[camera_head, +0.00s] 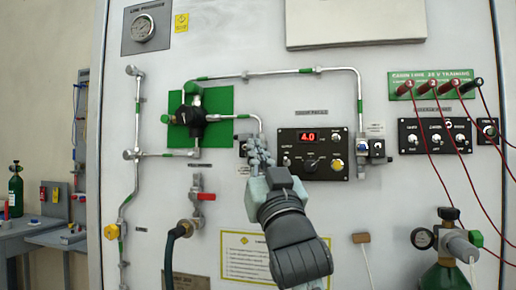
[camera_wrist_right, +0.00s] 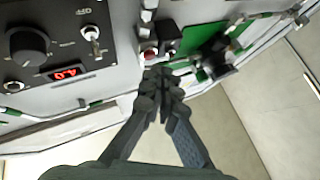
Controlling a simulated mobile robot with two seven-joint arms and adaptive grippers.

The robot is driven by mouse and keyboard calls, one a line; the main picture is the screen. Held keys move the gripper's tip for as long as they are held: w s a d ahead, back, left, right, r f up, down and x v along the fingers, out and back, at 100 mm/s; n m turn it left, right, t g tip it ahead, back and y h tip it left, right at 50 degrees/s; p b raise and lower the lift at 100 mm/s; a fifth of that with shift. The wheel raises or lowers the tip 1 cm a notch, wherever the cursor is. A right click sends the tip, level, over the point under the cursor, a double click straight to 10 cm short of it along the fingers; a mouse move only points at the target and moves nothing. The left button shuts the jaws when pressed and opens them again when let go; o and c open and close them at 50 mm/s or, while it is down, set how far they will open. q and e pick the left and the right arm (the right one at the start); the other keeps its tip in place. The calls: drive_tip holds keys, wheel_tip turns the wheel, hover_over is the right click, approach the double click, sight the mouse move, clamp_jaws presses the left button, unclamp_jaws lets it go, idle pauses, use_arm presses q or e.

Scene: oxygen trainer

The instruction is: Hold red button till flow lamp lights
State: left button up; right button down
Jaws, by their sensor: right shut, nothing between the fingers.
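My right gripper (camera_head: 259,152) is shut and empty, raised in front of the wall panel just left of the black control box (camera_head: 313,153). In the head view the fingers mostly hide that block (camera_head: 243,147), and the button cannot be made out. The control box has a red display reading 4.0 (camera_head: 308,137), knobs and switches. I cannot tell which part is the flow lamp. My left gripper is not in view.
Pipes run around a green plate (camera_head: 200,120) with a black regulator (camera_head: 191,115). A red-handled valve (camera_head: 205,196) with a hose is lower left of my gripper. Red cables (camera_head: 432,140) and a green cylinder (camera_head: 446,276) are at the right.

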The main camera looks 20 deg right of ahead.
drive_tip(key=shift+w+d, duration=0.15)
drive_tip(key=shift+w, duration=0.05)
drive_tip(key=shift+w+d, duration=0.25)
drive_tip(key=shift+w, duration=0.1)
idle(2.1)
idle(0.3)
drive_tip(key=shift+s+a, duration=0.45)
drive_tip(key=shift+s, duration=0.25)
drive_tip(key=shift+p, duration=0.3)
drive_tip(key=shift+s+a, duration=0.7)
drive_tip(key=shift+s, duration=0.35)
drive_tip(key=shift+s+a, duration=0.7)
drive_tip(key=shift+s, duration=0.3)
